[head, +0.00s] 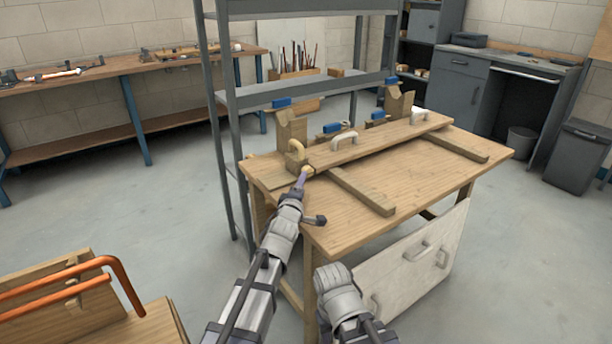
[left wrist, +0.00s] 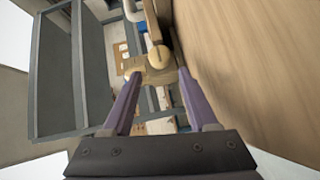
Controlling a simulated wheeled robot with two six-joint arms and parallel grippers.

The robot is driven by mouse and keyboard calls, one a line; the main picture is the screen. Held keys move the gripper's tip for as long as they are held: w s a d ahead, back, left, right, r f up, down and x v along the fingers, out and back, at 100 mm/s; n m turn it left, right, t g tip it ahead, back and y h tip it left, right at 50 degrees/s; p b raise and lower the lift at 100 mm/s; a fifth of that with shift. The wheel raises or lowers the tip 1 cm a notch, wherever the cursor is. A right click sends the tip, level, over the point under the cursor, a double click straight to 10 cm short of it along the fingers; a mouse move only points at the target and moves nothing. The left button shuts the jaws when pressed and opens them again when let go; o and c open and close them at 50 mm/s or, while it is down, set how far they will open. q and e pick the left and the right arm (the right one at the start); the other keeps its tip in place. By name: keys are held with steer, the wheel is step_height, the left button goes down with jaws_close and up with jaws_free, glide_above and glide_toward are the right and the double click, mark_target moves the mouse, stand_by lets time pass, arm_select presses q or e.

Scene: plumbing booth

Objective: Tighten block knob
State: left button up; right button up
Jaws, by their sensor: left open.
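A wooden block (head: 297,157) with a curved wooden handle stands at the near left end of the bench top. A small round wooden knob (head: 308,170) sits low on its front. The left wrist view shows the round knob (left wrist: 159,56) ahead, with the block (left wrist: 155,76) behind it. My left gripper (head: 304,178) reaches up to the knob; its purple fingers (left wrist: 159,76) are open, one on each side of the knob's line. I cannot tell whether they touch it. My right arm is low, in front of the bench; its fingers do not show.
The wooden bench (head: 390,190) carries a long board (head: 385,140) with white handles and blue-topped clamps, on cross battens (head: 360,190). A grey metal shelf frame (head: 222,120) stands close at left. An orange pipe (head: 125,280) is at lower left.

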arm_select(q)
steer(key=w, duration=0.4)
steer(key=w+d, duration=0.1)
steer(key=w, duration=0.2)
steer(key=shift+f, duration=0.3)
steer(key=shift+s, duration=0.1)
jaws_close()
